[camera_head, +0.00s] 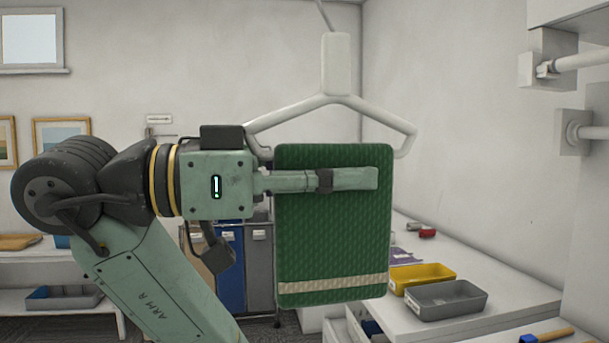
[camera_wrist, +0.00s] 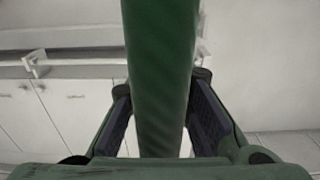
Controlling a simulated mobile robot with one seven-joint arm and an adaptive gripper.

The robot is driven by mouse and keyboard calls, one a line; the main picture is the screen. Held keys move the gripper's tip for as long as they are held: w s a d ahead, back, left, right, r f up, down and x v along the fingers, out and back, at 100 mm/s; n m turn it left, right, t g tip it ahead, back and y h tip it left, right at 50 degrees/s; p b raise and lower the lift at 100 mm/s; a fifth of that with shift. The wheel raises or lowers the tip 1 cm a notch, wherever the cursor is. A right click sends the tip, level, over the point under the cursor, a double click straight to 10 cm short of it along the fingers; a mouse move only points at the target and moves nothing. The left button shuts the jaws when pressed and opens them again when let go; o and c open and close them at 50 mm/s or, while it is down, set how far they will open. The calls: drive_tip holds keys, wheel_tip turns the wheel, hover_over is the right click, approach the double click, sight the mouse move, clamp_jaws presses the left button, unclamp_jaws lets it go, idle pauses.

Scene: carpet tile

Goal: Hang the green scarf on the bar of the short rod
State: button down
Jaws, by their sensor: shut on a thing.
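The green scarf (camera_head: 330,235) is folded into a flat upright panel with a cream band near its lower edge. My gripper (camera_head: 372,178) is shut on it, one finger lying across its upper front in the head view. In the wrist view the scarf (camera_wrist: 160,70) runs as a narrow green strip between the two fingers. Two pale rods on wall brackets show at the right of the head view, an upper rod (camera_head: 582,60) and a lower rod (camera_head: 592,132). Both are cut off by the frame edge, so I cannot tell which is shorter. The scarf is apart from both.
A white hanger-shaped frame (camera_head: 378,115) hangs behind the scarf's top. Below right, a white counter (camera_head: 415,318) bears a yellow tray (camera_head: 422,275) and a grey tray (camera_head: 446,297). Open air lies between the scarf and the rods.

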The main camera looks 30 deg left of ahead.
drive_tip(key=f+p+x, duration=0.1)
drive_tip(key=p+x, duration=0.2)
drive_tip(key=x, duration=4.3)
drive_tip(key=shift+w+d+f, duration=0.2)
drive_tip(key=shift+w+f, duration=0.05)
drive_tip(key=shift+f, duration=0.15)
drive_tip(key=c, duration=1.4)
unclamp_jaws()
drive_tip(key=shift+o, duration=0.2)
